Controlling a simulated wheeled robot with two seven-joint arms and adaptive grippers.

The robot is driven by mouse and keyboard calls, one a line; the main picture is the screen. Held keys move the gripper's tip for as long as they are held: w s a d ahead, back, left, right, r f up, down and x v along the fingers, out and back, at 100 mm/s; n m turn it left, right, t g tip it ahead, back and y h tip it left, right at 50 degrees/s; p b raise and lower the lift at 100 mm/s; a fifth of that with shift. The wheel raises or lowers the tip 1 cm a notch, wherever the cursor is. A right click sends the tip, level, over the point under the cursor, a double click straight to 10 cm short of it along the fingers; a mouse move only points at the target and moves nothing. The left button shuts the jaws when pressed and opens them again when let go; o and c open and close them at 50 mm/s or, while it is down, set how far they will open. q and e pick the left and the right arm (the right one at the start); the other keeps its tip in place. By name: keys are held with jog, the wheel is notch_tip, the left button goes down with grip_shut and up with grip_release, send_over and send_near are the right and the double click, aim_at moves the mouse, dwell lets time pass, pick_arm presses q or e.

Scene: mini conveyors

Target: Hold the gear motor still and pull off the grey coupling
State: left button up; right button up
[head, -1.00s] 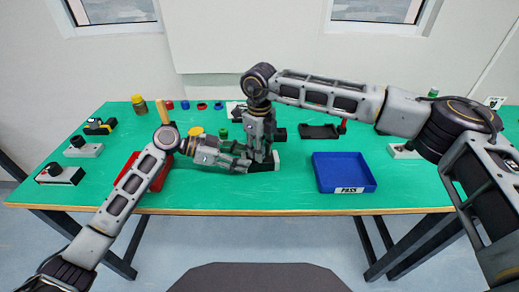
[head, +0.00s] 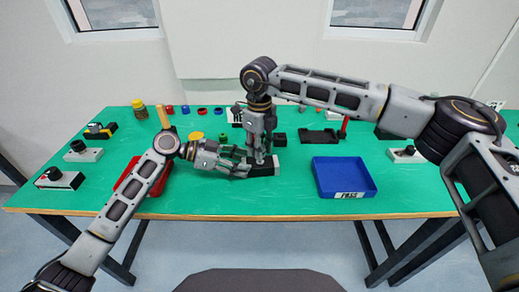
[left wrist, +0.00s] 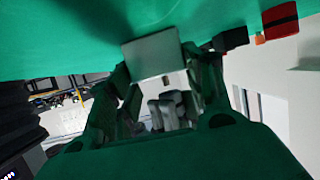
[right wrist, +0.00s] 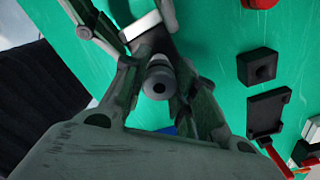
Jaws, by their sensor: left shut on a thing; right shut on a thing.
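The gear motor (head: 263,168) is a dark block with a pale side, low over the green table near its middle. Its pale face (left wrist: 150,56) shows between the left fingers in the left wrist view. My left gripper (head: 244,167) comes from the left and is shut on the motor. My right gripper (head: 262,156) points down from above and is shut on the grey coupling. The coupling (right wrist: 158,80) is a short round grey piece with a dark hole, between the right fingers in the right wrist view. I cannot tell whether coupling and motor still touch.
A blue PASS tray (head: 345,193) stands to the right and a red tray (head: 155,205) to the left, partly behind my left arm. Black fixtures (head: 318,136) and small coloured parts (head: 202,111) stand farther back. The front middle of the table is clear.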

pick_arm(q)
jog(key=shift+f, duration=0.3)
pick_arm(e)
jog(key=shift+r, duration=1)
jog(key=shift+r, duration=0.1)
pick_arm(q)
jog(key=o, duration=1.2)
jog(key=shift+o, duration=1)
jog(key=shift+r, duration=0.1)
pick_arm(e)
jog(key=shift+w, duration=0.1)
pick_arm(q)
jog(key=shift+r, duration=0.1)
jog(key=shift+a+r, duration=0.1)
jog(key=shift+v, duration=5.85)
